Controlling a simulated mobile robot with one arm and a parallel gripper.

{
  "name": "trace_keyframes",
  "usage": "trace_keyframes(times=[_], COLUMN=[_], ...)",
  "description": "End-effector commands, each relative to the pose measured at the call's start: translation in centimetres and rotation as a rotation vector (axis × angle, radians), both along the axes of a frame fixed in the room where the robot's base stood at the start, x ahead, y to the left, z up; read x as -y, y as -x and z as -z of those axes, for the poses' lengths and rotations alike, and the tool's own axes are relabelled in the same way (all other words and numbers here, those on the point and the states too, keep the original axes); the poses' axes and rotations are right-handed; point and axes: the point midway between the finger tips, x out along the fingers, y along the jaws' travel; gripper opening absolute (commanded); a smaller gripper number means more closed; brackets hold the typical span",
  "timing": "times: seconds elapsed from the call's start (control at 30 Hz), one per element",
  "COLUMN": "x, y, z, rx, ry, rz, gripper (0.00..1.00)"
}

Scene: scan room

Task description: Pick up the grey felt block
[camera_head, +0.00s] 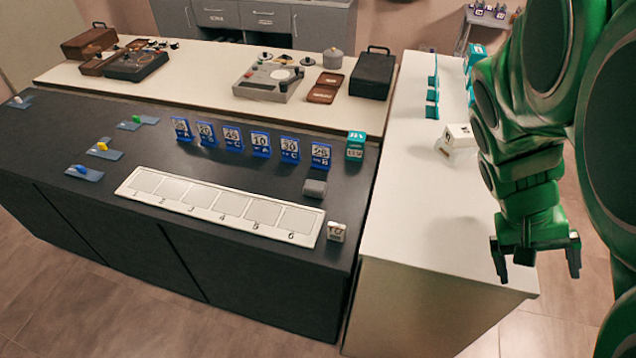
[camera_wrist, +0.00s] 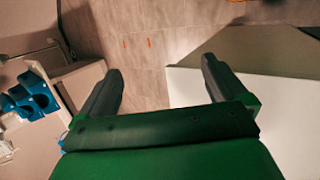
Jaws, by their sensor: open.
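The grey felt block (camera_head: 315,188) lies on the dark counter in the head view, just behind the right part of the white numbered tray (camera_head: 222,203) and in front of the blue number cards. My gripper (camera_head: 537,266) hangs at the right of the head view, beside the end of the white side counter, well apart from the block. Its two fingers are spread and empty. In the wrist view my gripper (camera_wrist: 161,82) also shows open, with bare floor between the fingers. The block is not in the wrist view.
Blue number cards (camera_head: 260,144) stand in a row behind the tray. A white box (camera_head: 458,137) is on the white side counter (camera_head: 420,230), whose front is clear.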

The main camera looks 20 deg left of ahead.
Motion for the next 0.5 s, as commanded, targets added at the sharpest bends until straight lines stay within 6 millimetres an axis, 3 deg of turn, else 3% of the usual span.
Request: trace_keyframes(times=[0.13, 0.27, 0.5], x=[1.5, 1.7, -1.6], y=[-4.1, -8.1, -16.1], z=[-0.3, -0.9, -1.6], rx=[-0.014, -0.025, -0.049], ry=[0.182, 0.334, 0.581], rz=[-0.164, -0.325, -0.662], gripper=[0.99, 0.99, 0.99])
